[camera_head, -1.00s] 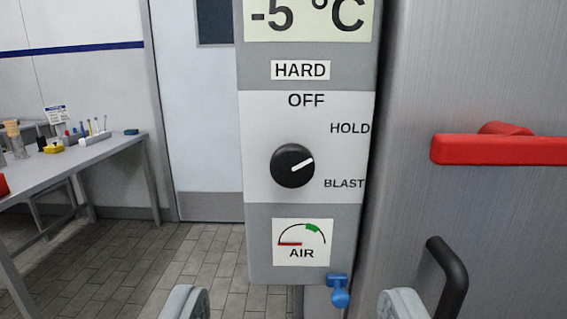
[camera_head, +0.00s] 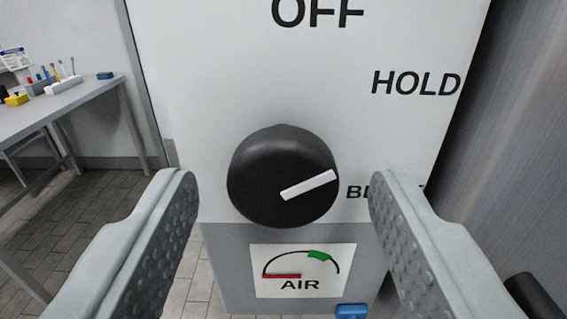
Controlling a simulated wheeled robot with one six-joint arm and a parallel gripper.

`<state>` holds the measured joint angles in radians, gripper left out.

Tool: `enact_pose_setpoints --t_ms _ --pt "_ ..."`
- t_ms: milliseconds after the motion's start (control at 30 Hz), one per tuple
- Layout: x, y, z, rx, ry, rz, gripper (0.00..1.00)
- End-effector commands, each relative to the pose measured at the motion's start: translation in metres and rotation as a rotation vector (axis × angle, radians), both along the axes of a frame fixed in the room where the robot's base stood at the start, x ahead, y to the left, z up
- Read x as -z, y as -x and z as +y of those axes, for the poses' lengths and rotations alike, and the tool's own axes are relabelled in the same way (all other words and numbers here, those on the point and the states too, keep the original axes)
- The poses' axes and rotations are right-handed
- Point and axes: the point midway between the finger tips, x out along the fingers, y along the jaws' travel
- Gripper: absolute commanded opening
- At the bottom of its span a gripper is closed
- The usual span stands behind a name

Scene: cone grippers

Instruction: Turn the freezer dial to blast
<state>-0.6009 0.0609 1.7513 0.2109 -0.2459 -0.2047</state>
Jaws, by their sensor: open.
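The freezer dial (camera_head: 262,172) is a round black knob with a white pointer line, on a pale panel (camera_head: 220,90) in the middle of the view. Its pointer aims right and slightly up, between the HOLD label (camera_head: 415,83) and the BLAST label (camera_head: 354,192). OFF (camera_head: 318,13) is printed above. My gripper (camera_head: 278,195) is open, with one grey padded finger on each side of the dial and visible gaps between. The right finger covers part of the BLAST label. I see no contact with the dial.
An AIR gauge (camera_head: 298,270) sits below the dial, with a blue part (camera_head: 351,311) under it. A steel surface (camera_head: 500,130) rises close on the right, with a black handle (camera_head: 538,300) low down. A bench (camera_head: 60,105) with small items stands at left.

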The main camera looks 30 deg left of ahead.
Motion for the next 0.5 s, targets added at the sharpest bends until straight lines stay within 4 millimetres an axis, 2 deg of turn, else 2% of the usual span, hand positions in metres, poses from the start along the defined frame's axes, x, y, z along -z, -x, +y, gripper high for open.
enact_pose_setpoints --t_ms 367,500 --pt "-0.0002 -0.0032 0.0020 0.000 0.000 0.000 0.56" --pt "-0.0002 -0.0032 0.0020 0.000 -0.001 -0.001 0.28"
